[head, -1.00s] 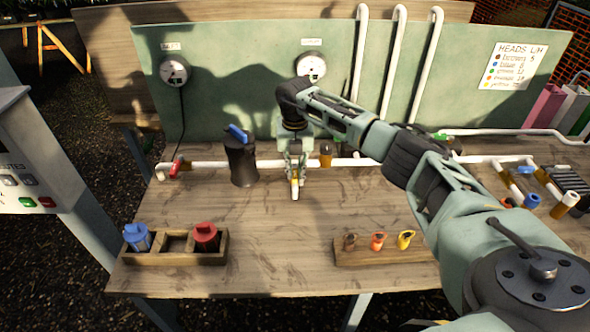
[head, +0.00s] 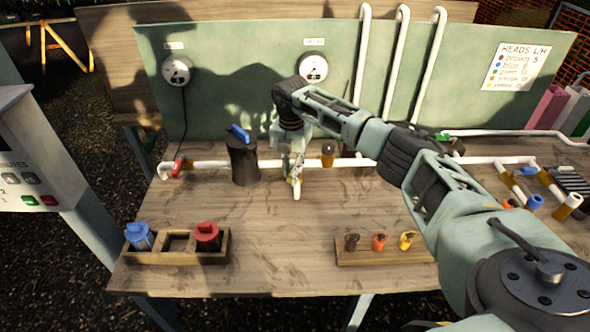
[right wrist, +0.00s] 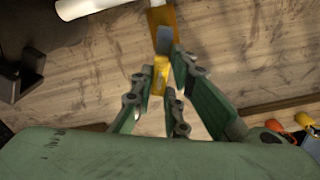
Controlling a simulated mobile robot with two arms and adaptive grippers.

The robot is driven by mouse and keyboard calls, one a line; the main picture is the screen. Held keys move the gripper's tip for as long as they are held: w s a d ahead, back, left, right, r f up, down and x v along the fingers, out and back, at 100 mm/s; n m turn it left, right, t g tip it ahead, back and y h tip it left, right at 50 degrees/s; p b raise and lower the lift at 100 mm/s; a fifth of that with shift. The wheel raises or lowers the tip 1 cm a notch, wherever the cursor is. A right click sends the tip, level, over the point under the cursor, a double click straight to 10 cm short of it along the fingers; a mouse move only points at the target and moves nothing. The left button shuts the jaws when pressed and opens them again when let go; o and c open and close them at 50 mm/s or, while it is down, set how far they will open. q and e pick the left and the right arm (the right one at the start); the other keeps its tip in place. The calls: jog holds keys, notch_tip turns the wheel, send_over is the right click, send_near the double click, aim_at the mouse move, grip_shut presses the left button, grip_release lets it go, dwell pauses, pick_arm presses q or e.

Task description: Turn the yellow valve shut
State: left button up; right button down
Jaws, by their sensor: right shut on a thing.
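The yellow valve's handle (right wrist: 161,82) lies between the fingers of my right gripper (right wrist: 158,98) in the right wrist view. A brass-coloured fitting (right wrist: 162,18) and a grey piece are just beyond it, by the white pipe's end. In the head view my right gripper (head: 296,180) points down at the white pipe (head: 212,164), right of the black jug-like container. It is shut on the yellow handle, which it largely hides there. My left gripper is out of view.
A black container with a blue top (head: 242,158) stands left of the gripper. A red valve (head: 176,167) is on the pipe's left. Wooden racks (head: 174,257) (head: 385,258) sit at the front. Two gauges (head: 177,70) (head: 313,67) hang on the green panel. The middle table is clear.

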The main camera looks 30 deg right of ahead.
jog(key=shift+w+a+m+b, duration=0.15)
jog(key=shift+w+m, duration=0.75)
jog(key=shift+m, duration=1.45)
jog(key=shift+w+m+b, duration=0.2)
jog(key=shift+w+m, duration=0.65)
jog(key=shift+m, duration=1.45)
jog(key=shift+w+a+m+b, duration=0.15)
jog(key=shift+w+m, duration=0.75)
jog(key=shift+m, duration=1.45)
jog(key=shift+d+r, duration=0.1)
jog(key=shift+d, duration=0.05)
jog(key=c, duration=1.7)
grip_release()
notch_tip(320, 180, up, 12)
jog(key=shift+f, duration=0.1)
